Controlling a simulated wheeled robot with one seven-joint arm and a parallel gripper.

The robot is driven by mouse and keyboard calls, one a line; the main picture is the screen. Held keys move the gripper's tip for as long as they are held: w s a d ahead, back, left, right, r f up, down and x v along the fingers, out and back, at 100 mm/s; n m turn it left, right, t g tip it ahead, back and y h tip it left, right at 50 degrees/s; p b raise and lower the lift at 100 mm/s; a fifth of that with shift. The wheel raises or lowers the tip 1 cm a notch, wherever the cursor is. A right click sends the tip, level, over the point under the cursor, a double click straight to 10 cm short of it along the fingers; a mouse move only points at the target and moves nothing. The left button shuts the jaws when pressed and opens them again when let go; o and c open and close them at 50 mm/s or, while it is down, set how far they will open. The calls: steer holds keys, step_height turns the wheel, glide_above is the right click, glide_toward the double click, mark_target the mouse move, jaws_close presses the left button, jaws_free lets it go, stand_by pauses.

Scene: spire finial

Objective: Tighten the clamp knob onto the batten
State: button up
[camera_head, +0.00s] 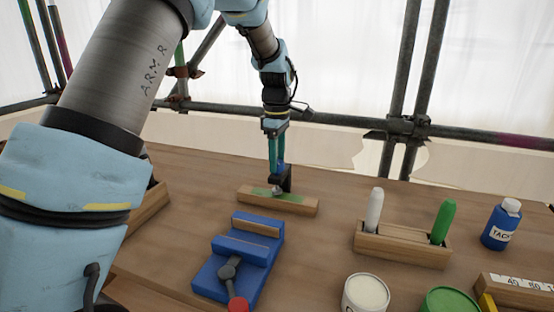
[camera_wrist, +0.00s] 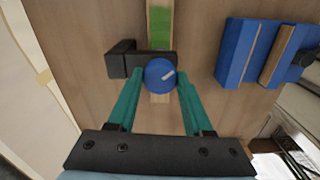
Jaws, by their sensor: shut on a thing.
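In the wrist view a round blue clamp knob (camera_wrist: 159,76) with a pale line on its top sits between the teal fingers of my gripper (camera_wrist: 160,80), which is shut on it. The black clamp (camera_wrist: 122,62) lies across the wooden batten (camera_wrist: 160,98), which has a green strip (camera_wrist: 160,24). In the head view my gripper (camera_head: 277,160) points down at the clamp (camera_head: 286,182) over the batten (camera_head: 300,205). The knob is mostly hidden there by the fingers. I cannot tell how tight the clamp is.
A blue vise (camera_head: 212,276) with a red-tipped handle stands in front of the batten. To the right are a wooden holder (camera_head: 400,249) with a white and a green marker, a blue bottle (camera_head: 501,225) and two tubs. Scaffold poles stand behind the table.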

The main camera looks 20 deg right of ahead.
jaws_close()
steer(key=shift+m, duration=0.3)
